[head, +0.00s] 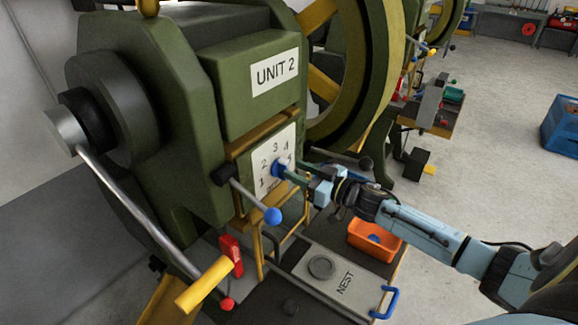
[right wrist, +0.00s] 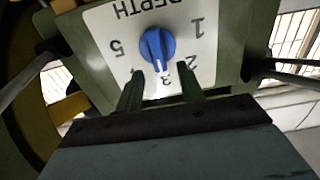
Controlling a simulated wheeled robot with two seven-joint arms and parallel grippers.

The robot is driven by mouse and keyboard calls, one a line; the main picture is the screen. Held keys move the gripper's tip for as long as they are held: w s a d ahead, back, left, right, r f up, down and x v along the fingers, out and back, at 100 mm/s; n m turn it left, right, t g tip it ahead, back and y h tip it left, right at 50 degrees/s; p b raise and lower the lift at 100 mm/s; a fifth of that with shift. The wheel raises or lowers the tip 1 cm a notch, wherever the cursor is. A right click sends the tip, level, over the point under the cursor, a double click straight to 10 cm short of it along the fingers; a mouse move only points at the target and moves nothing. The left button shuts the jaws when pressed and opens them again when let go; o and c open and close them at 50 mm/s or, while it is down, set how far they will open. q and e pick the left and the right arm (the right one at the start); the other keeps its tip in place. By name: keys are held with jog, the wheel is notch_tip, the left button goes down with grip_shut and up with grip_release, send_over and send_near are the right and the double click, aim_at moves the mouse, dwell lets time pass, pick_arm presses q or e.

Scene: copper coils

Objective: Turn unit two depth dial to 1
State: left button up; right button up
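The white depth plate (head: 265,163) is on the green machine below the UNIT 2 label (head: 275,73). Its blue dial (head: 277,169) is partly covered by my right gripper (head: 287,169) in the head view. In the right wrist view the plate (right wrist: 112,40) appears upside down, and the blue dial (right wrist: 156,44) has a white pointer mark directed at 3. My right gripper (right wrist: 160,74) is open, its two fingertips apart near the dial's lower edge, with nothing between them. Contact with the dial cannot be told. The 4 is mostly hidden by a finger. My left gripper is not in view.
A lever with a blue ball (head: 272,216) juts out beside the plate. A long yellow-handled lever (head: 203,284) is at the lower left. The NEST plate (head: 345,280) and an orange bin (head: 374,241) lie below my right arm. Open floor is at right.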

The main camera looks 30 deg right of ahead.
aim_at(287, 166)
jog(key=shift+x, duration=1.15)
jog(key=shift+w+a, duration=0.2)
jog(key=shift+w, duration=0.3)
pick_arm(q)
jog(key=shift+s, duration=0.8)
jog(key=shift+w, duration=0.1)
pick_arm(e)
grip_shut()
